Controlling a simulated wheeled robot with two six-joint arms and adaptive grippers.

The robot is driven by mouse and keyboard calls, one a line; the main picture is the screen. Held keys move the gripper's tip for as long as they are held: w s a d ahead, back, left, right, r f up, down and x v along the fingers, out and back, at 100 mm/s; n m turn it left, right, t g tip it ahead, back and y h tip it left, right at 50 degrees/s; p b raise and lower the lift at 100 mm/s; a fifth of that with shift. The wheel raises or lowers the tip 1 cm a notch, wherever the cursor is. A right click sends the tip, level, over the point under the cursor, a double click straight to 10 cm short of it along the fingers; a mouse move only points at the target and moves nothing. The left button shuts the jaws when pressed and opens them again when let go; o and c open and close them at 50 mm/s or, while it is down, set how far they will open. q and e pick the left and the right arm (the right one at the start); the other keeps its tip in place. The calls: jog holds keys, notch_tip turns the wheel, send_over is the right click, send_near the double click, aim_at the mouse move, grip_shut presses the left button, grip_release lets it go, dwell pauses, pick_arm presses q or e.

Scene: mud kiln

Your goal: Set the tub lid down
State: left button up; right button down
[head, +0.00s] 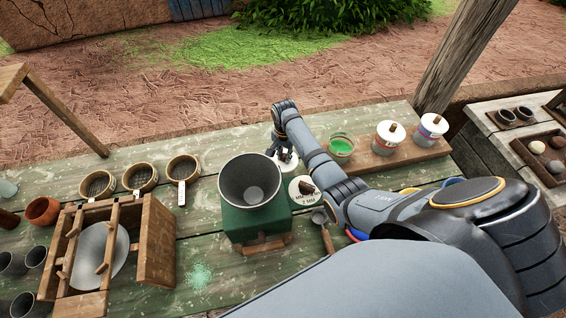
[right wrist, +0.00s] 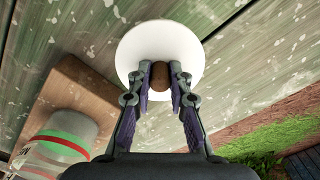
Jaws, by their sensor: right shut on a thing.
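My right gripper (head: 283,151) is shut on the brown knob of the white round tub lid (head: 292,163), left of the open tub. In the right wrist view the lid (right wrist: 160,38) lies flat against the view of the green planks, its knob between my fingers (right wrist: 160,74). I cannot tell whether its underside touches the table. The open tub (head: 341,150), with green contents, stands at the left end of a wooden board (head: 380,160). My left gripper is not in view.
Two lidded tubs (head: 389,137) (head: 431,130) stand on the board. A green mill with a grey hopper (head: 250,183) stands nearby, with a labelled white disc (head: 305,191) beside it. Several sieves (head: 139,178) and a wooden frame (head: 155,250) are on the left.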

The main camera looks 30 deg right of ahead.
aim_at(284, 162)
jog(key=shift+w+f, duration=0.1)
jog(key=shift+f, duration=0.35)
notch_tip(284, 162, down, 4)
jog(key=shift+r, duration=0.2)
jog(key=shift+f, duration=0.15)
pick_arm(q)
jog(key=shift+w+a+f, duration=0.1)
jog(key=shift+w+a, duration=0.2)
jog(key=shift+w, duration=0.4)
pick_arm(e)
jog(key=shift+f, duration=0.1)
jog(key=c, duration=1.4)
grip_release()
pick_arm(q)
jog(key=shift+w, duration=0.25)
pick_arm(e)
jog(key=shift+o, duration=0.7)
